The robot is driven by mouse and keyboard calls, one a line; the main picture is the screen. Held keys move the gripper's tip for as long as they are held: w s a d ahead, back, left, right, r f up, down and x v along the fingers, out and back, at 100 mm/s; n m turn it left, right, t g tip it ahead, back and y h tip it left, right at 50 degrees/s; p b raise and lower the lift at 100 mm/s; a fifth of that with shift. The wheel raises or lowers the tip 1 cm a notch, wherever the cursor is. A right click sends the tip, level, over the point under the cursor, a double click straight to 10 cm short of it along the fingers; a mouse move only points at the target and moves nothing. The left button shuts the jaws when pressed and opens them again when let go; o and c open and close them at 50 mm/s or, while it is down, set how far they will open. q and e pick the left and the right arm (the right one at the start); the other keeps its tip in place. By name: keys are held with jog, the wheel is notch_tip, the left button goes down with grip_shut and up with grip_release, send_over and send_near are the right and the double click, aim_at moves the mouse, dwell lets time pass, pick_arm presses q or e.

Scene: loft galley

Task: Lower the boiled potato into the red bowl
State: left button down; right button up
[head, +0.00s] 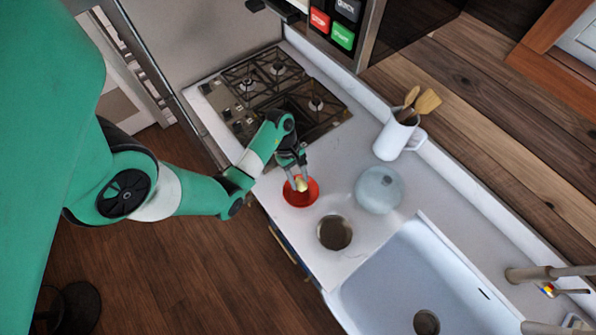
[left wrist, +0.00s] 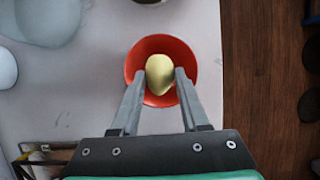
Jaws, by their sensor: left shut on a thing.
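The boiled potato (head: 301,184) is pale yellow and small. My left gripper (head: 296,181) is shut on it, with a fingertip on each side in the left wrist view (left wrist: 160,74). The potato also shows there (left wrist: 160,70), over the middle of the red bowl (left wrist: 161,43). In the head view the red bowl (head: 301,201) stands on the white counter near its front edge, right under the gripper. I cannot tell whether the potato touches the bowl's bottom. My right gripper is not in view.
A dark round pot or hole (head: 334,232) is close to the bowl's lower right. A glass lidded dish (head: 379,189) and a white utensil jug (head: 395,138) stand to the right. The gas hob (head: 275,95) is behind, the sink (head: 405,280) in front right.

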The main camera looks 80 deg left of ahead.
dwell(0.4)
pick_arm(q)
jog(key=b, duration=0.3)
send_over(301, 196)
jog(key=a, duration=0.1)
jog(key=shift+s+a+f, duration=0.1)
jog(key=shift+s+f, duration=0.1)
jog(key=shift+f, duration=0.95)
jog(key=shift+s+f, duration=0.2)
jog(key=shift+f, duration=0.9)
jog(key=shift+f+b, duration=1.8)
jog(key=shift+f, duration=0.7)
jog(key=shift+c, duration=1.6)
grip_release()
jog(key=p+v, duration=0.1)
jog(key=v, duration=0.4)
jog(key=shift+r, duration=0.25)
jog(key=p+v, duration=0.5)
jog(key=v, duration=0.1)
